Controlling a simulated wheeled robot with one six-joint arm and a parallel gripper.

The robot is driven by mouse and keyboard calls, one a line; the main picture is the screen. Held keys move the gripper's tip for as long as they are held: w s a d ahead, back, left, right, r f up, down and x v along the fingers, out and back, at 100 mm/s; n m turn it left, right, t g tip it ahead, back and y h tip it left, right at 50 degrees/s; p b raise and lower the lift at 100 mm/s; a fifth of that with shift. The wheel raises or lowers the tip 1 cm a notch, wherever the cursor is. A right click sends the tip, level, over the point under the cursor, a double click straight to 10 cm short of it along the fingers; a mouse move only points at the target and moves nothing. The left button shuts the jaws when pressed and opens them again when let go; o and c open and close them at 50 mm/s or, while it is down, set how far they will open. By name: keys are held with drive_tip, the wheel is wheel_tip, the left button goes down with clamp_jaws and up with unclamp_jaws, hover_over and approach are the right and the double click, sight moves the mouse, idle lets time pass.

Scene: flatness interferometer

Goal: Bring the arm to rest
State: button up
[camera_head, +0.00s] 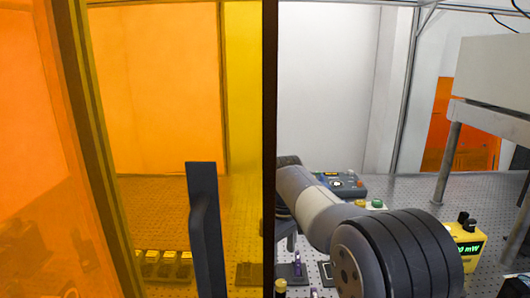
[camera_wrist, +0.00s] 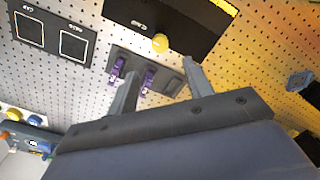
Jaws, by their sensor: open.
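My gripper (camera_wrist: 160,84) is open in the wrist view, its two grey fingers apart with nothing held between them. I cannot tell the gap between the fingertips and the holder. In the head view my arm reaches out over the perforated table (camera_head: 400,195) and bends down. The gripper itself is mostly hidden there behind the arm and a dark upright post (camera_head: 269,120).
An amber panel (camera_head: 160,80) with a dark handle (camera_head: 203,230) fills the left. A yellow meter (camera_head: 465,246) stands right of my arm, near a raised grey block on legs (camera_head: 495,75). A control box (camera_head: 345,186) sits behind the arm. A yellow knob (camera_wrist: 160,43) lies beyond the fingers.

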sight(281, 283)
wheel_tip(281, 283, down, 10)
drive_tip(key=shift+f+p, duration=0.25)
drive_tip(key=shift+p, duration=0.4)
drive_tip(key=m, duration=0.4)
drive_tip(key=shift+r, duration=0.1)
drive_tip(key=m, duration=0.4)
drive_tip(key=shift+m, duration=0.4)
drive_tip(key=m+b, duration=0.1)
drive_tip(key=m, duration=0.7)
drive_tip(key=shift+m, duration=0.3)
drive_tip(key=shift+r+b, duration=0.4)
drive_tip(key=shift+r, duration=2)
